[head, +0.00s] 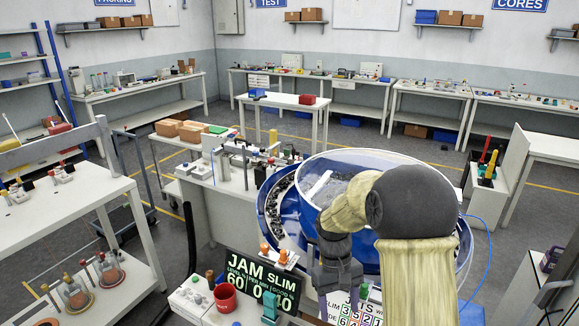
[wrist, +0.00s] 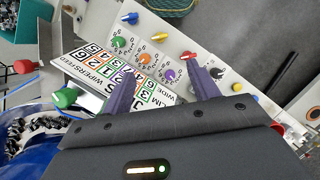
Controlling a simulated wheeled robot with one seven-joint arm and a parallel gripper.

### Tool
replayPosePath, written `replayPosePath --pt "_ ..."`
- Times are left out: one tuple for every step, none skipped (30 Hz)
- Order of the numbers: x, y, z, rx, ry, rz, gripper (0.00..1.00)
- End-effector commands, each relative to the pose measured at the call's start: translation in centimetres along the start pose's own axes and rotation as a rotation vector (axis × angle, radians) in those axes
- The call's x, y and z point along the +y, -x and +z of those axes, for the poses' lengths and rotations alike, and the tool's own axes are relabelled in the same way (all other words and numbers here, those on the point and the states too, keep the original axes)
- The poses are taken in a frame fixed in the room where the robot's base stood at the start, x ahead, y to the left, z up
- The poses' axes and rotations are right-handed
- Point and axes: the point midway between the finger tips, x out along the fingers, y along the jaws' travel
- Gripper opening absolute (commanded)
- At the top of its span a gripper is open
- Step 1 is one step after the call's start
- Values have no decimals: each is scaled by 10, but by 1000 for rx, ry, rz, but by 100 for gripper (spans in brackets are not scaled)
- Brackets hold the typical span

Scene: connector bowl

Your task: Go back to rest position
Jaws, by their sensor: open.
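My gripper (head: 336,292) hangs in front of the blue bowl feeder (head: 278,222) in the head view, with my arm covering part of the bowl. In the wrist view my gripper (wrist: 160,78) is open, its two purple fingers apart with no object held between them. Beyond the fingers is a control panel (wrist: 205,60) with several coloured knobs. A white number card (wrist: 85,62) lies partly behind the left finger. Whether the fingers touch the panel or a red knob (wrist: 188,56) near the right fingertip, I cannot tell.
A black JAM SLIM display (head: 262,283) stands left of my gripper, with a red mug (head: 225,297) beside it. A shelf rack (head: 60,215) stands at the left. Open floor (head: 410,150) lies behind the bowl.

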Motion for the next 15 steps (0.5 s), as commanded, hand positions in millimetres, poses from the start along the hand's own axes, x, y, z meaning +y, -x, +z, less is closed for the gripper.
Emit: replayPosePath --pt "-1 2 9 32 -13 1 60" --pt "-1 2 13 57 -23 1 60" --pt "-2 2 21 91 -38 0 60" --pt "-3 2 26 120 -50 -1 60" --pt "-3 2 32 150 -62 -1 60" --pt "-4 2 40 190 -80 -2 60" --pt "-5 2 46 221 -94 -3 60" --pt "-5 1 52 251 -107 -5 60" --pt "-6 1 61 291 -125 -6 60" --pt "-7 0 67 322 -140 -7 60" --pt "-7 -1 73 351 -156 -9 60" --pt "-8 -2 82 392 -176 -11 60" --pt "-9 -3 88 421 -189 -13 60" --pt "-9 -4 93 447 -202 -14 60" --pt "-10 -6 100 479 -219 -16 60"
